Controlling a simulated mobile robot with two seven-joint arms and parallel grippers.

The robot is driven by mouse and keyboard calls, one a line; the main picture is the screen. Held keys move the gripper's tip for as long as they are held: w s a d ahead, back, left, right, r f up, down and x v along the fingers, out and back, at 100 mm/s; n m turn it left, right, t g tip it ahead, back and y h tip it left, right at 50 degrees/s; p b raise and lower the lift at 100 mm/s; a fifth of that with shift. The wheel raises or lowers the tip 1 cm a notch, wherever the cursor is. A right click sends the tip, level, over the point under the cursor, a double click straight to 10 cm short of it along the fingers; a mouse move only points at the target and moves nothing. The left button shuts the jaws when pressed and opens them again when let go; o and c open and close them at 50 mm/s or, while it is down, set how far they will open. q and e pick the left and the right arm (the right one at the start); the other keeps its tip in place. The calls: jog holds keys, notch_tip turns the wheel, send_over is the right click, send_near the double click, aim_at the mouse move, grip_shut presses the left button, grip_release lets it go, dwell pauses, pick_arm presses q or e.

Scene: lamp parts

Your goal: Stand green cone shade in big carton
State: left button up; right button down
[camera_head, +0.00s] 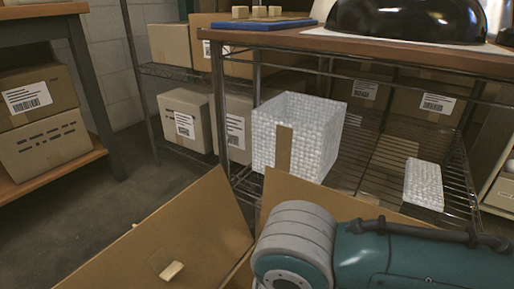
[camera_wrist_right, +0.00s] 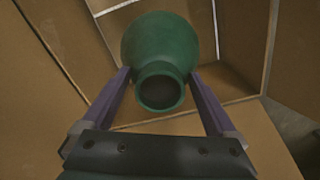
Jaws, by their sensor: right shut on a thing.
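The green cone shade (camera_wrist_right: 160,42) shows in the right wrist view, with its narrow open neck towards the camera and its wider body beyond. My right gripper (camera_wrist_right: 160,77) is shut on it, one purple finger on each side. Cardboard walls of the big carton (camera_wrist_right: 240,42) surround the shade in that view. I cannot tell whether the shade touches the carton's bottom. In the head view the carton (camera_head: 190,232) shows only its open flaps at the bottom edge. My teal right arm covers part of it and the shade is hidden there. My left gripper is not in view.
A bubble-wrapped box (camera_head: 297,138) and a smaller wrapped packet (camera_head: 424,184) lie on the wire shelf (camera_head: 375,165) behind the carton. A wooden table (camera_head: 440,57) with a black dome (camera_head: 405,18) stands above. Floor (camera_head: 90,205) is clear at left.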

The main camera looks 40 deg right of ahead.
notch_tip(320, 180, down, 22)
jog(key=b, duration=1.7)
jog(key=shift+s, duration=0.3)
grip_release()
jog(key=shift+d, duration=0.15)
jog(key=shift+r, duration=0.1)
